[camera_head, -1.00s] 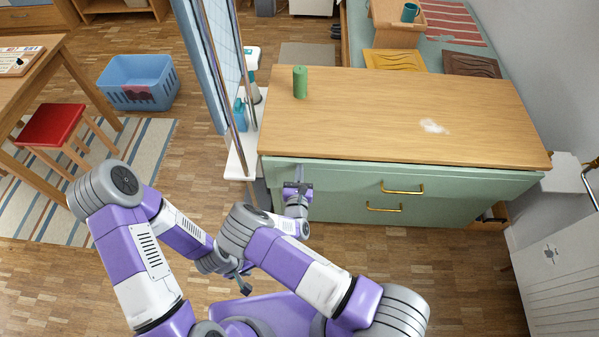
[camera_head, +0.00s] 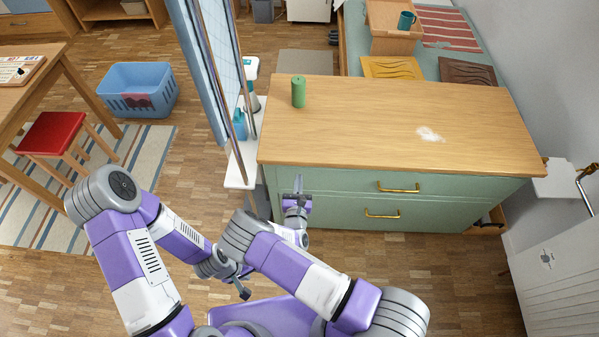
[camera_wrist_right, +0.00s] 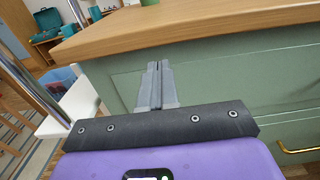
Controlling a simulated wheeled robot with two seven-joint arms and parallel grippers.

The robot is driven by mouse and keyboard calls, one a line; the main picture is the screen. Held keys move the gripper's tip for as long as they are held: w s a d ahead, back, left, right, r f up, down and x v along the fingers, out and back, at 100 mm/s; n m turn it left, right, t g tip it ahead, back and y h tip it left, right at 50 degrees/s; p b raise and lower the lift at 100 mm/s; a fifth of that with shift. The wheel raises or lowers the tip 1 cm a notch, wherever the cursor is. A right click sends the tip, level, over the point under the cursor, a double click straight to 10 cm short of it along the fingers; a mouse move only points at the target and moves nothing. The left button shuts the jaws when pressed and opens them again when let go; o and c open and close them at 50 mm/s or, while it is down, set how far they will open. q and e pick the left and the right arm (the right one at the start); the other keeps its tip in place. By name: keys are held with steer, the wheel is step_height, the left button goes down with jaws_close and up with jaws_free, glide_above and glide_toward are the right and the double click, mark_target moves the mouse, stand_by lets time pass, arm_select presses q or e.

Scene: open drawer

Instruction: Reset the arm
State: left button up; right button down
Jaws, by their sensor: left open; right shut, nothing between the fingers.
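The green dresser (camera_head: 340,217) has a wooden top (camera_head: 360,112) and two drawers with brass handles. The upper drawer (camera_head: 330,182) looks shut, its front about level with the lower drawer (camera_head: 335,212). My right gripper (camera_head: 299,184) is in front of the left part of the upper drawer. In the right wrist view its two fingers (camera_wrist_right: 154,85) are together and empty, pointing at the green front; I cannot tell whether they touch it. My left gripper (camera_head: 243,291) is open, low over the floor near my body, partly hidden by my arms.
A green cylinder (camera_head: 298,92) stands on the dresser top near its back left, and a white patch (camera_head: 430,134) lies at the right. A white shelf unit and metal poles (camera_head: 238,100) stand left of the dresser. A red stool (camera_head: 52,133) and blue basket (camera_head: 138,90) are farther left.

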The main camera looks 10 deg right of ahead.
steer(key=p+v, duration=0.1)
steer(key=v, duration=0.8)
steer(key=shift+s+f, duration=0.1)
steer(key=shift+s, duration=0.05)
